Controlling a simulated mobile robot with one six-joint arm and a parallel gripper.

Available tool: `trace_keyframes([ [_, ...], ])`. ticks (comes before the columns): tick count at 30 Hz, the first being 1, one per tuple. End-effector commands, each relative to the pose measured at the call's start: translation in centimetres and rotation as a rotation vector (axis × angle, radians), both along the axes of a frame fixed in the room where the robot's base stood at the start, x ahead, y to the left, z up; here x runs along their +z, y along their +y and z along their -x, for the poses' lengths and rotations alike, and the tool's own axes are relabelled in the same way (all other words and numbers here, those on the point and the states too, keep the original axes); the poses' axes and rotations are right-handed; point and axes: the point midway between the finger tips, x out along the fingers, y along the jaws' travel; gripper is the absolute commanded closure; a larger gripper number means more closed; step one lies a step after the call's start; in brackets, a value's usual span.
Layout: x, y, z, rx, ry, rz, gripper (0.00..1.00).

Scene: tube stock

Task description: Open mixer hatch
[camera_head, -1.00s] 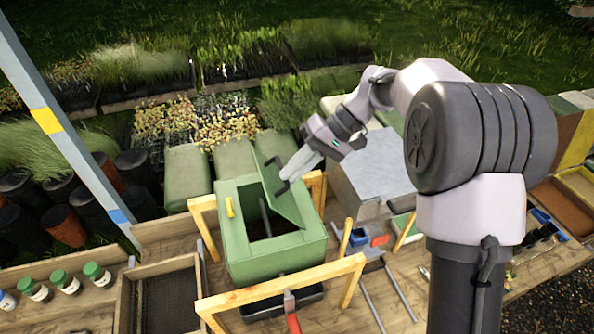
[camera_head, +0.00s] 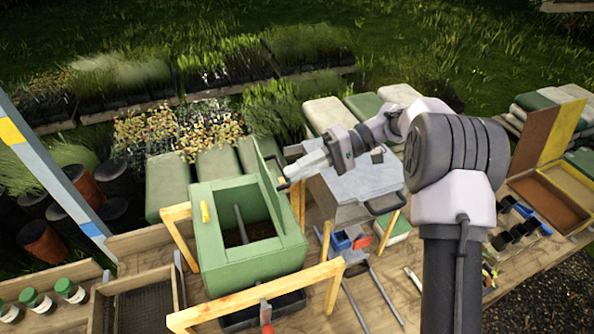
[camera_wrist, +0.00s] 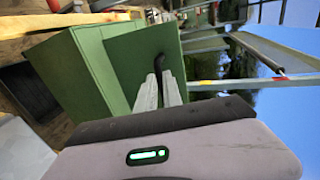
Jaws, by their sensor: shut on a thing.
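The green mixer (camera_head: 250,258) stands on the wooden bench in the head view, with its top opening exposed and a grey bar across the dark inside. Its green hatch (camera_head: 268,185) stands raised, close to upright, on the right side of the opening. My gripper (camera_head: 290,177) is at the hatch's outer right face, its fingers shut on the dark hatch handle (camera_head: 279,186). In the wrist view the handle (camera_wrist: 160,62) shows between the fingertips against the green hatch panel (camera_wrist: 138,62). The exact grip is partly hidden by the fingers.
Wooden frame bars (camera_head: 262,292) stand around the mixer. A grey box with a sloped lid (camera_head: 350,190) is close to the right, below my arm. Green-capped jars (camera_head: 35,300) and a mesh tray (camera_head: 140,305) are at the left. Plant trays lie behind.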

Motion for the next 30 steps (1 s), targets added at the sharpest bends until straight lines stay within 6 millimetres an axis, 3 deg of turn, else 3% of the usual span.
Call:
trace_keyframes([
  [29, -0.10, 0.00, 0.04, 0.001, 0.000, 0.002, 1.00],
  [30, -0.10, 0.00, 0.04, 0.001, 0.000, 0.002, 0.86],
])
